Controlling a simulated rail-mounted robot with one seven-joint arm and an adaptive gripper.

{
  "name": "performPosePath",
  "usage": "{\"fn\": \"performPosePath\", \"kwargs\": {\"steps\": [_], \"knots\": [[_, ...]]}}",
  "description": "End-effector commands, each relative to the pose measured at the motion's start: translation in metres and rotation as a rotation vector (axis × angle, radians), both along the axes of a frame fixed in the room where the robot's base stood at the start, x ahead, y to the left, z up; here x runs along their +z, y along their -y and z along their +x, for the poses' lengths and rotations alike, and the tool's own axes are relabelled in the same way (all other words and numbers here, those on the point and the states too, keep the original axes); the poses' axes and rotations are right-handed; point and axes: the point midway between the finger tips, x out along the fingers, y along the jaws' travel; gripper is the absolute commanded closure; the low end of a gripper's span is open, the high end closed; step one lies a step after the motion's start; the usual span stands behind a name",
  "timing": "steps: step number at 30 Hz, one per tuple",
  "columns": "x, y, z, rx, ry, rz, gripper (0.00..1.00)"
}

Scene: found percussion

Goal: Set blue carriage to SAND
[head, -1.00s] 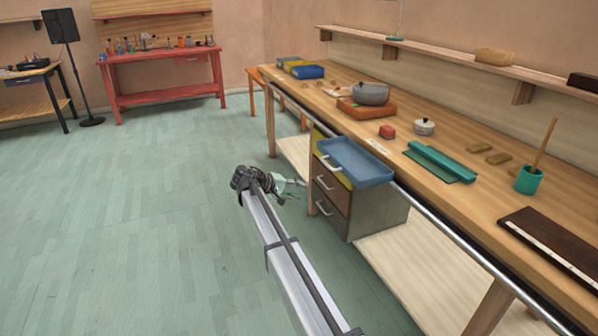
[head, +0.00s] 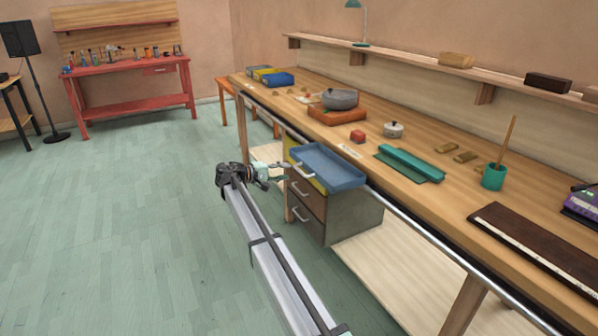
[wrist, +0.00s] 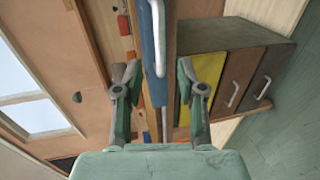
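The blue carriage (head: 334,168) is a shallow blue tray at the front edge of the long bench, over the drawer unit. In the wrist view its narrow blue front (wrist: 160,88) and pale bar handle (wrist: 157,38) show ahead of my gripper (wrist: 157,80). My gripper is open, its fingers apart on either side of the line of the carriage front and handle. Nothing is between the fingertips that I can see held. In the head view my gripper (head: 281,166) is just left of the carriage. A small pale label (head: 350,151) lies near the bench edge; its text is unreadable.
A drawer unit (head: 352,210) with yellow and brown fronts and bar handles stands below the carriage. A metal rail (head: 420,234) runs along the bench edge.

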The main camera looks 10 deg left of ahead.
Motion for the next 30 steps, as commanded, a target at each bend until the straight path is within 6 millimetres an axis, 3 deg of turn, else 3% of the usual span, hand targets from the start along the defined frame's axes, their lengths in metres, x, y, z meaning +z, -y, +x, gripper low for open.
{"fn": "performPosePath", "kwargs": {"steps": [3,10,25,28,30], "knots": [[-0.004,0.02,0.014,-0.002,0.0,0.0,0.61],[-0.011,0.045,0.032,-0.001,0.001,0.0,0.61],[-0.014,0.056,0.039,0.001,0.0,0.001,0.61],[-0.014,0.056,0.039,0.001,0.0,0.001,0.96],[-0.014,0.056,0.039,0.001,0.0,0.001,1.0]]}}
